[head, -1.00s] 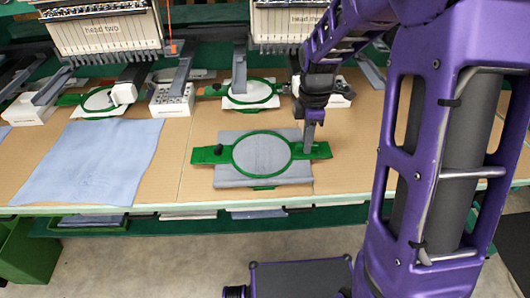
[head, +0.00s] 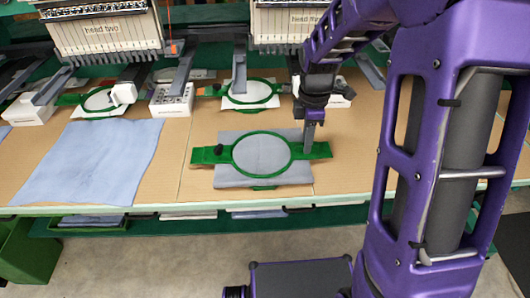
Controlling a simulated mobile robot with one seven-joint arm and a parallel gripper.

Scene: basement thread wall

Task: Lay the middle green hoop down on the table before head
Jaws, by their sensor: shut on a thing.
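A green hoop (head: 211,155) with grey-blue cloth (head: 234,180) stretched in it is on the tan table (head: 165,180), near its front edge. It looks flat on or just above the table; I cannot tell which. My gripper (head: 309,146) points down at the hoop's right arm and is shut on it. The finger tips are partly hidden against the green arm. Another green hoop (head: 272,92) with white cloth sits behind, below a machine head. A further green hoop (head: 72,99) with white cloth is under the machine labelled head two (head: 112,28).
A blue cloth (head: 90,160) lies flat on the table at left. White blocks (head: 172,100) and grey machine arms (head: 239,68) stand along the back. Bare table lies between the blue cloth and the near hoop. A green bin (head: 30,250) stands below, left.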

